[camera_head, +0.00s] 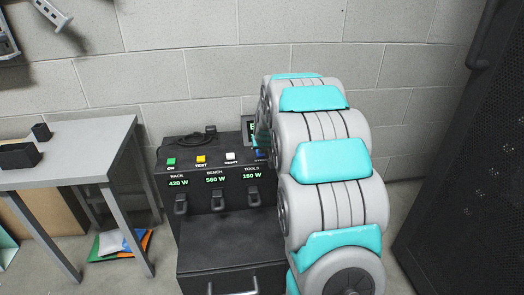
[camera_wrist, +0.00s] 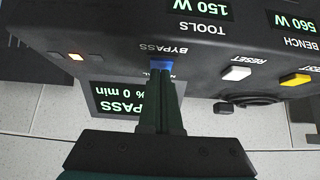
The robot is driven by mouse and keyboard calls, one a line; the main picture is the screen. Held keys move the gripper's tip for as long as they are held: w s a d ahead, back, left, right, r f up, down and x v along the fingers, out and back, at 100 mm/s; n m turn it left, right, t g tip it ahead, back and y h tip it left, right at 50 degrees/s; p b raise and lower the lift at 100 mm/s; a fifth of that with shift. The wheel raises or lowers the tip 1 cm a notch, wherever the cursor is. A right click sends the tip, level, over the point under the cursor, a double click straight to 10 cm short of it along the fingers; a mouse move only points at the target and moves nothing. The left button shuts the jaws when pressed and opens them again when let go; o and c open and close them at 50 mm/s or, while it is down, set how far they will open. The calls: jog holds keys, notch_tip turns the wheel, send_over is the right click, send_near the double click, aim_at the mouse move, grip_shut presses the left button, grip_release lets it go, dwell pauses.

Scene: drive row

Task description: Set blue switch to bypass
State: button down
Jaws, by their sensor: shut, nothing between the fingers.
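The blue switch (camera_wrist: 162,65) is in the wrist view, which shows the panel upside down, right beside the printed word BYPASS. A second label on its other side is mostly hidden by my fingers. My gripper (camera_wrist: 161,78) is shut and empty, its tips at the switch and seemingly touching it. The small display (camera_wrist: 116,98) reads "...PASS" and "% 0 min", its first letters cut off by my fingers. In the head view the blue switch (camera_head: 262,154) shows only in part beside my arm, which hides most of the gripper.
The black power unit (camera_head: 214,228) has green, yellow and white buttons, watt readouts and several front handles. A grey table (camera_head: 70,150) stands left, a dark mesh cabinet (camera_head: 470,180) right, and a block wall behind.

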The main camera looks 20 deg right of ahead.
aim_at(262, 159)
jog(key=shift+r, duration=0.6)
jog(key=shift+r, duration=0.2)
jog(key=r+p, duration=0.1)
jog(key=r, duration=0.3)
jog(key=shift+s, duration=0.2)
jog(key=s+a+r, duration=0.2)
jog(key=s+r, duration=0.3)
jog(key=s, duration=0.2)
jog(key=shift+s+a+r, duration=0.15)
jog(key=shift+s+r, duration=0.2)
jog(key=shift+s, duration=0.05)
